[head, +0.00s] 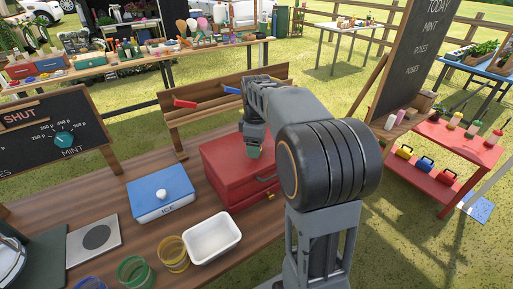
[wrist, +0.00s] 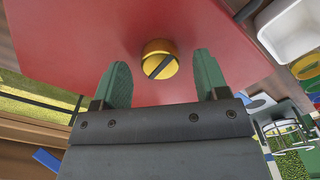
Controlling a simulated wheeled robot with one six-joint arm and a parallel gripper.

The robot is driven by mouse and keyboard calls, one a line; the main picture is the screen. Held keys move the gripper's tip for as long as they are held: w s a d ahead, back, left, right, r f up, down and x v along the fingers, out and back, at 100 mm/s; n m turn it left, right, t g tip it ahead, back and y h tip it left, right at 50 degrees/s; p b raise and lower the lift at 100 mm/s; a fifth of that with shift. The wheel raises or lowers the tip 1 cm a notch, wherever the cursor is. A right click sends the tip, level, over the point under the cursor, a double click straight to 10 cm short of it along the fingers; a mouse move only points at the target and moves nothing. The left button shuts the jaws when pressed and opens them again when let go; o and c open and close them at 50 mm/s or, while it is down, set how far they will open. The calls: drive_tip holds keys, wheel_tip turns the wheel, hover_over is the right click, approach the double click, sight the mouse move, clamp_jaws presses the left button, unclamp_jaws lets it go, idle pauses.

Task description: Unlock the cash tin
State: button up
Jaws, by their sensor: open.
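The red cash tin (head: 232,160) stands on the wooden counter, with a dark handle and a small brass piece (head: 270,195) on its front. In the wrist view its red surface (wrist: 90,35) fills the upper part. A round yellow knob (wrist: 158,48) with a dark diagonal bar sits on that surface, the bar running from lower left to upper right. My gripper (head: 254,151) points down over the tin. In the wrist view my gripper (wrist: 161,62) is open, its green fingers on either side of the knob with gaps. I cannot tell how far the tips are above the surface.
A blue ICE box (head: 160,198) and a white tray (head: 212,237) stand left of and in front of the tin. Coloured glass jars (head: 172,254) are near the counter's front edge. A wooden rack with a red-handled and a blue-handled item (head: 185,103) stands behind the tin.

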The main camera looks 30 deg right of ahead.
drive_tip(key=shift+f, duration=0.5)
drive_tip(key=shift+c, duration=0.3)
drive_tip(key=c, duration=0.9)
drive_tip(key=shift+o, duration=0.2)
